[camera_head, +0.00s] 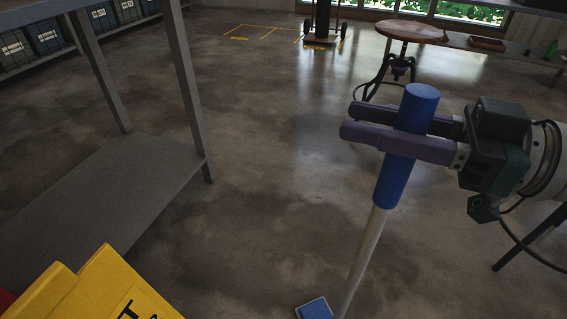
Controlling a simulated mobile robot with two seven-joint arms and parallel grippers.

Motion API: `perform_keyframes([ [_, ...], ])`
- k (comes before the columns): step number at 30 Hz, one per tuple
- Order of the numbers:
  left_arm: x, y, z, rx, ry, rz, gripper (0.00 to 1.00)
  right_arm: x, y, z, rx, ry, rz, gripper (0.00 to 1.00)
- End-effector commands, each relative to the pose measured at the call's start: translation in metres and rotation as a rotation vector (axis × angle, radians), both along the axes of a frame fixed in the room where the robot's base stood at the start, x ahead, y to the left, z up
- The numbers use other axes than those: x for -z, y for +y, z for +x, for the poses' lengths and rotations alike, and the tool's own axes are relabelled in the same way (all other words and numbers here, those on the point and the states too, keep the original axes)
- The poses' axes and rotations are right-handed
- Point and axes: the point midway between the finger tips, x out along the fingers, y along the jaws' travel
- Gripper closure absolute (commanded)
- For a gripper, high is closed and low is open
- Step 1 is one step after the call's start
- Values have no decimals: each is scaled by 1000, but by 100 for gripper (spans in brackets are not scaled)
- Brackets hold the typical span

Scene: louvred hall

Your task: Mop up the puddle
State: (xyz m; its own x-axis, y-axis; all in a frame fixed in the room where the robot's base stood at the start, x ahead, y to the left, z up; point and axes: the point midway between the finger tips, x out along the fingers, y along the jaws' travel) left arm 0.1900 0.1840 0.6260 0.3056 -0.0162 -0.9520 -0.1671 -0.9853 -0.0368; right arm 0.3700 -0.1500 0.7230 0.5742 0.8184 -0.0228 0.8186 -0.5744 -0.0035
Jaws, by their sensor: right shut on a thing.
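My right gripper (400,139) comes in from the right and is shut on the blue grip of the mop (392,180). The mop's pale shaft slants down to the bottom edge of the picture. A blue piece (315,309) shows beside the shaft there; most of the lower end is cut off. The concrete floor has dark, shiny patches, and I cannot tell which of them is the puddle. My left gripper is not in view.
A grey metal table or rack with a low shelf (130,180) stands at left. A yellow object with black lettering (95,290) is at bottom left. A round wooden stool (411,31) and a hand truck (321,25) stand farther back. The middle floor is clear.

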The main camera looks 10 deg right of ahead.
Motion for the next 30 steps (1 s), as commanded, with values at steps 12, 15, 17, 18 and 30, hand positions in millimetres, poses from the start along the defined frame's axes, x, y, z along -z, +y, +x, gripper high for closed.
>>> perform_keyframes([
  [12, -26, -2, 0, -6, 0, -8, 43, -4, 58, 2, 0, -6, 3, 100],
  [15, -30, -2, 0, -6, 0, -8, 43, -3, 72, 2, -1, -6, 3, 100],
  [17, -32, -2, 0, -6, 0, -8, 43, -2, 80, 2, -2, -5, 2, 100],
  [18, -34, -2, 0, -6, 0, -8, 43, -2, 85, 2, -1, -4, 3, 100],
  [30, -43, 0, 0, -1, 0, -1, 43, 0, 140, 3, -1, -5, 2, 100],
])
